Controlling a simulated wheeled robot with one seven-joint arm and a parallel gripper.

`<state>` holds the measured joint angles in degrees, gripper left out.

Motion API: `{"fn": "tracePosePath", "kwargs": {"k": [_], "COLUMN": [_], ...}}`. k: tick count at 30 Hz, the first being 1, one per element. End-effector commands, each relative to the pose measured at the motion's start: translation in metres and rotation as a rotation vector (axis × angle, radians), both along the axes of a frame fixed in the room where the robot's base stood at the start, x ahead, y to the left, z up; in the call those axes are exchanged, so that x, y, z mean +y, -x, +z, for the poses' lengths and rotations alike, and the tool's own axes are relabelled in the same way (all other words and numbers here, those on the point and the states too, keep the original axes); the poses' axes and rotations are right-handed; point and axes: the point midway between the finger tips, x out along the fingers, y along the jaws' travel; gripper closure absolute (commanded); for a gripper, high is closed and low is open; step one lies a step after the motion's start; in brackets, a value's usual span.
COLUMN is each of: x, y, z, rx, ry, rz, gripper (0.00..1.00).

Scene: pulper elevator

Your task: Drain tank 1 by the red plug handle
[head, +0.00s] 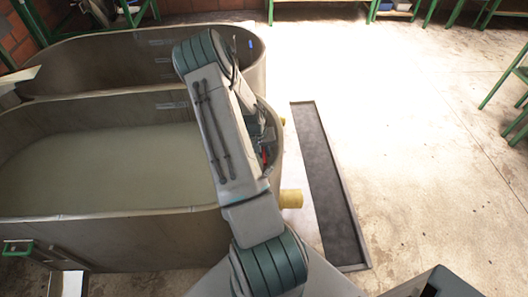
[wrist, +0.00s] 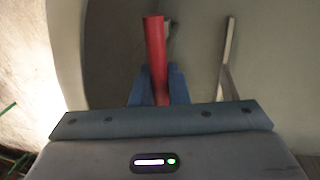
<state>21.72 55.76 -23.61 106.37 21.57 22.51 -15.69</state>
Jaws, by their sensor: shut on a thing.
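The red plug handle (wrist: 155,45) stands upright in the wrist view, and a small bit of red (head: 265,158) shows in the head view beside my arm. The blue fingers of my gripper (wrist: 158,90) are shut on the handle's lower part. The handle is at the right end of the near tank (head: 130,240), by the inner wall. This tank holds cloudy, pale green water (head: 110,170). My arm hides most of the gripper and handle in the head view. The plug itself is out of sight.
A second tank (head: 250,60) stands behind the near one. A yellow pipe stub (head: 291,199) sticks out of the near tank's right end, facing a dark floor channel (head: 325,180). A grey bar (wrist: 228,55) stands right of the handle. Open floor lies right.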

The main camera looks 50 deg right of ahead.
Motion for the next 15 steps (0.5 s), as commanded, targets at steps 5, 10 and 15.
{"fn": "tracePosePath", "kwargs": {"k": [5,10,15], "x": [0.0,0.0,0.0], "y": [-0.001,-0.001,0.0], "z": [0.043,0.078,0.089], "rx": [-0.002,-0.003,0.0], "ry": [0.0,0.001,0.0], "rz": [0.001,0.002,0.0], "gripper": [1.0,1.0,1.0]}}
